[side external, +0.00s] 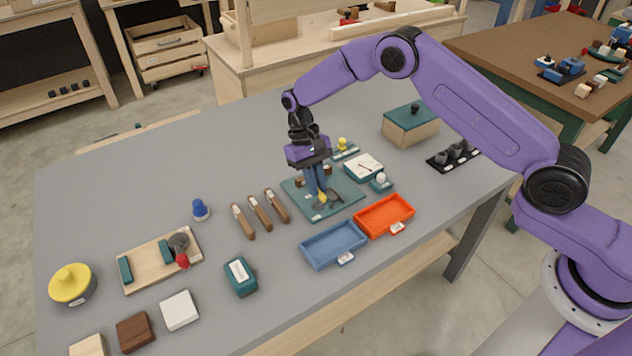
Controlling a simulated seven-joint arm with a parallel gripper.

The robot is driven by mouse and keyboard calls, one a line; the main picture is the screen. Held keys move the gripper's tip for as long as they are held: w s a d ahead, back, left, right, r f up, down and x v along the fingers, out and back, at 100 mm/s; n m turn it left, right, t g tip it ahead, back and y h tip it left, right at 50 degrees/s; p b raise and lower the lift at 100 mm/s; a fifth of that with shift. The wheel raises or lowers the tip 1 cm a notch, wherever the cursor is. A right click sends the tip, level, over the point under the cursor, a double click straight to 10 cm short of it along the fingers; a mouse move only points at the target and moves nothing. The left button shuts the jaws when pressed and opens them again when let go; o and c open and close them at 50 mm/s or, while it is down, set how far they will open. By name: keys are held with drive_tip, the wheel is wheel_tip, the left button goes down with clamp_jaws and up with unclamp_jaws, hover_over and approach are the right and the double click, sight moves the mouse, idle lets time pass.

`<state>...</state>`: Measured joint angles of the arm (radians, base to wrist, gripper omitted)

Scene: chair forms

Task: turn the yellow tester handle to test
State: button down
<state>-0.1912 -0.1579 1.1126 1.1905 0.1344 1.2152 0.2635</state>
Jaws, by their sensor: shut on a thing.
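A green tester plate (347,206) lies flat near the middle of the grey table. A small yellow handle (322,198) shows low over the plate, at the tips of my gripper's blue fingers. My gripper (318,194) points down over the plate and is shut on the yellow handle. The fingers hide part of the handle, and its exact angle is too small to read. A dark grey piece (336,195) lies on the plate just right of the fingertips. No test mark is legible.
A blue tray (333,262) and an orange tray (406,232) stand in front of the plate. Several wooden-handled tools (261,212) lie to its left. A green box (365,175) and a small yellow-topped piece (342,144) stand close behind. The table's back left is clear.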

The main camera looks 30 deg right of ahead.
drive_tip(key=c, duration=1.2)
unclamp_jaws()
drive_tip(key=shift+o, duration=0.2)
drive_tip(key=v, duration=1.7)
drive_tip(key=shift+r, duration=0.2)
